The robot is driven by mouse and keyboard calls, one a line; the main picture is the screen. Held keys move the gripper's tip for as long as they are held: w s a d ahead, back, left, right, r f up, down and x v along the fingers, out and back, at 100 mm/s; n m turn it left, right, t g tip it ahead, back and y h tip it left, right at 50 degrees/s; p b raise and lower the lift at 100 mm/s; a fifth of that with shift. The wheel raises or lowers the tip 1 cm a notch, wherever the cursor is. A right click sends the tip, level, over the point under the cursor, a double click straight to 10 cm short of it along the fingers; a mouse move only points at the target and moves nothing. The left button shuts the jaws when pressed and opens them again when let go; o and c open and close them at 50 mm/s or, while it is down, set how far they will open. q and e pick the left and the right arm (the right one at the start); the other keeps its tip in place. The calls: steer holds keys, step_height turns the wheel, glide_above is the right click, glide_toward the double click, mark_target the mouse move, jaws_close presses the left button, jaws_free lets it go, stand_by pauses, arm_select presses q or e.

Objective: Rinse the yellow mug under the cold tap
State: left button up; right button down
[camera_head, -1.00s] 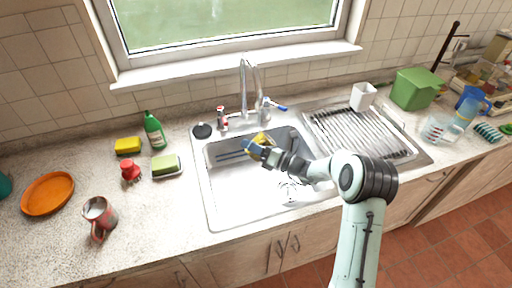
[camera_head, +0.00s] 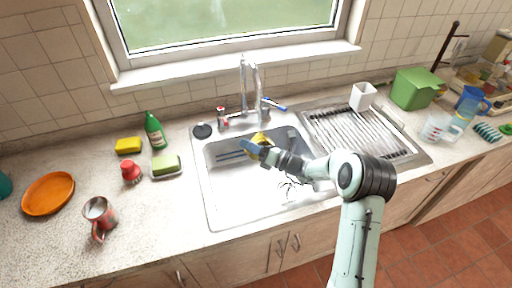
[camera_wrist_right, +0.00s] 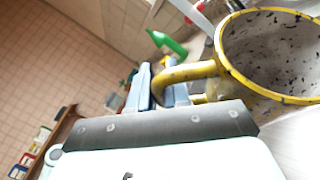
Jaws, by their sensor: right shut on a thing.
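My right gripper (camera_head: 253,148) is shut on the handle of the yellow mug (camera_head: 261,138) and holds it over the sink basin, below the tap. In the right wrist view the fingers (camera_wrist_right: 160,88) grip the handle, and the inside of the mug (camera_wrist_right: 275,50) shows many dark specks. The steel tap spout (camera_head: 243,85) rises behind the basin. A blue-marked lever (camera_head: 274,104) is to its right and a red-marked knob (camera_head: 221,113) to its left. I cannot tell whether water runs. My left gripper is out of view.
The sink basin (camera_head: 235,195) is otherwise mostly clear. A green bottle (camera_head: 154,130), sponges, a red-brown mug (camera_head: 100,213) and an orange plate (camera_head: 48,194) stand on the left counter.

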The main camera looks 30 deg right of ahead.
steer(key=shift+s+d, duration=0.25)
steer(key=shift+s, duration=0.05)
steer(key=shift+s+a+f+b, duration=0.1)
steer(key=shift+s+a+b, duration=0.35)
steer(key=shift+a, duration=0.25)
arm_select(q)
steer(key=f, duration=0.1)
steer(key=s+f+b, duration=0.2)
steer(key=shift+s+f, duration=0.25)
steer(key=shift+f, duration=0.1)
arm_select(e)
steer(key=s+a, duration=0.4)
steer(key=a, duration=0.1)
steer(key=shift+s+a, duration=0.35)
steer(key=shift+s, duration=0.05)
steer(key=shift+r, duration=0.2)
